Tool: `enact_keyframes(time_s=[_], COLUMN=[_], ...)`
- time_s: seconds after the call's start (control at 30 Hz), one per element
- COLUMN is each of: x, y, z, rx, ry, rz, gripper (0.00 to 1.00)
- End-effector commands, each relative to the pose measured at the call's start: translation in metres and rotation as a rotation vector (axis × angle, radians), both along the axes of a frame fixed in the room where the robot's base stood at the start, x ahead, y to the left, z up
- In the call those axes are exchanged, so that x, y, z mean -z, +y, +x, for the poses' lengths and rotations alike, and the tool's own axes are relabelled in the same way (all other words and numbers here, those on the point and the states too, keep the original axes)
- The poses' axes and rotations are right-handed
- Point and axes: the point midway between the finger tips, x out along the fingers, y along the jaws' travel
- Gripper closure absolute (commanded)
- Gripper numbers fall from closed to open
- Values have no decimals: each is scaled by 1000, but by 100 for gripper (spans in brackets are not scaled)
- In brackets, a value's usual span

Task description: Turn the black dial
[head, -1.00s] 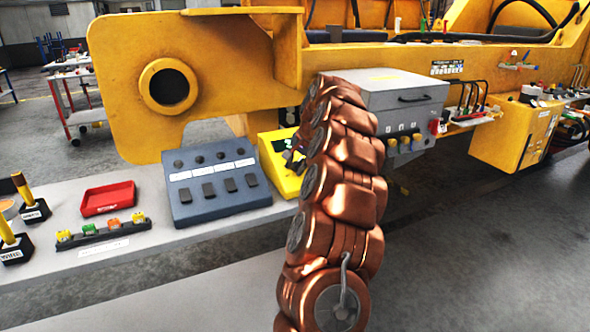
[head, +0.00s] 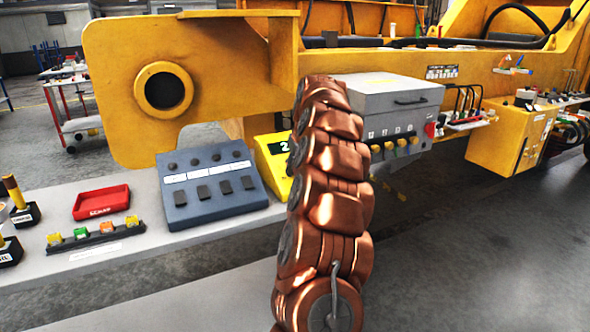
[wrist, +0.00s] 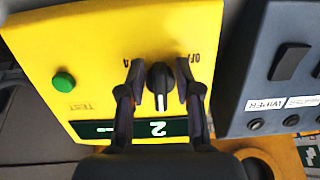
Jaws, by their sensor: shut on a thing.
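The black dial (wrist: 160,84) sits on the face of a yellow control box (wrist: 100,30), with its white pointer line toward the green display (wrist: 150,128). The display shows a "2" and appears upside down in the wrist view. My gripper (wrist: 159,72) is shut on the dial, one dark finger on each side. The marks "OFF" and "A" stand beside the fingertips. In the head view the yellow box (head: 270,175) stands on the bench, partly behind my copper-coloured arm, which hides the dial and gripper there.
A green button (wrist: 64,81) marked "TEST" is on the same box. A blue-grey switch panel (head: 207,188) stands close beside it. A grey box with yellow knobs (head: 388,105) is right of my arm. A red tray (head: 101,202) lies further left.

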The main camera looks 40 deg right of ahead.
Motion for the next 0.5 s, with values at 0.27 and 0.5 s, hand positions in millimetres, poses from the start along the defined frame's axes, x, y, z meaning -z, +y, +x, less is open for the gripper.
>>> enact_keyframes(time_s=[0.27,0.5], x=[0,0], y=[-4,-6], z=[-1,-2], rx=[-226,-428], ry=[42,80], rz=[-119,-221], gripper=[100,100])
